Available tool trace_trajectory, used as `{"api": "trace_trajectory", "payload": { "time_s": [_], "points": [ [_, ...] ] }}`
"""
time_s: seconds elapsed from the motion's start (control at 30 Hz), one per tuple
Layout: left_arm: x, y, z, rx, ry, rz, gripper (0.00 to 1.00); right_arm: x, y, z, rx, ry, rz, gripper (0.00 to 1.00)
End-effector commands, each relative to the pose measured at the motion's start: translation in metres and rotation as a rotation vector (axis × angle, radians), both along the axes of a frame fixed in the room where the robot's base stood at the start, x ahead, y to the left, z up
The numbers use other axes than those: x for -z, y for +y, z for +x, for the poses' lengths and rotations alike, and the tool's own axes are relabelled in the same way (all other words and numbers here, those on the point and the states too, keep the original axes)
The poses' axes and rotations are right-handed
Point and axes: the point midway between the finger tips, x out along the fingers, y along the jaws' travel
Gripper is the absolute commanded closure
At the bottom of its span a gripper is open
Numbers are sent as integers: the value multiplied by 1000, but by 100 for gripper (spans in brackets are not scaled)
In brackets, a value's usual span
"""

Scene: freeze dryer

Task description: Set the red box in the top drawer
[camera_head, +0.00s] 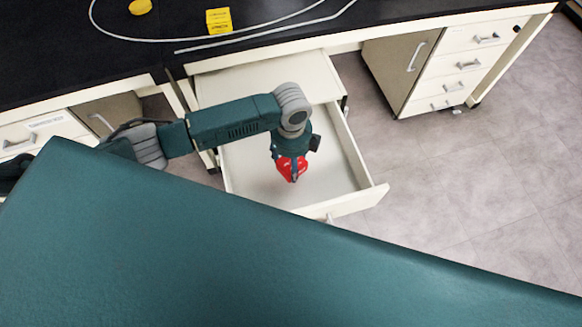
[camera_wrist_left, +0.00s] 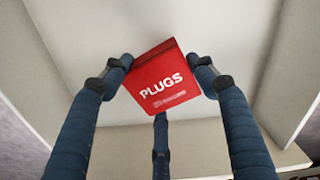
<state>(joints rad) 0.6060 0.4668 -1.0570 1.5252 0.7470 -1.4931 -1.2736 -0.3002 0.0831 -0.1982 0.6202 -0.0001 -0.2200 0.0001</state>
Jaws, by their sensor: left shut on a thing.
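The red box (camera_wrist_left: 163,84), lettered "PLUGS", sits between the fingers of my left gripper (camera_wrist_left: 160,80) in the left wrist view, a little tilted. In the head view, the red box (camera_head: 291,168) shows partly below my left gripper (camera_head: 293,172), which hides some of it. The gripper is shut on it. They are over the open top drawer (camera_head: 325,190), whose white floor is bare around the box. I cannot tell whether the box touches the drawer floor. My right gripper is not in view.
The black bench top (camera_head: 60,55) above holds a yellow box (camera_head: 219,21), a yellow round item (camera_head: 140,7) and a white cable (camera_head: 255,27). A closed drawer cabinet (camera_head: 465,65) stands at the right. The grey floor (camera_head: 470,180) right of the open drawer is clear.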

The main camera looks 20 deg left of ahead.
Motion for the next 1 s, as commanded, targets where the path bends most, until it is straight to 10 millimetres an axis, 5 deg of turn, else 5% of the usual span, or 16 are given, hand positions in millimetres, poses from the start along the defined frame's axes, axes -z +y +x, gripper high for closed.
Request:
{"api": "trace_trajectory", "payload": {
  "time_s": [0.23, 0.67, 0.7, 0.77, 1.0],
  "points": [
    [36, 0, -1, -1, 3, 2, 83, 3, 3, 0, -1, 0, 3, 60],
    [42, 0, -1, 0, 2, 1, 83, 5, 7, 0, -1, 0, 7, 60],
    [41, 0, -1, 0, 2, 1, 34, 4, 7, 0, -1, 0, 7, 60],
    [41, 0, -1, 0, 2, 1, 23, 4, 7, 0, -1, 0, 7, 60],
    [41, 0, -1, 0, 2, 1, 23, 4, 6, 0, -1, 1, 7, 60]
  ]
}}
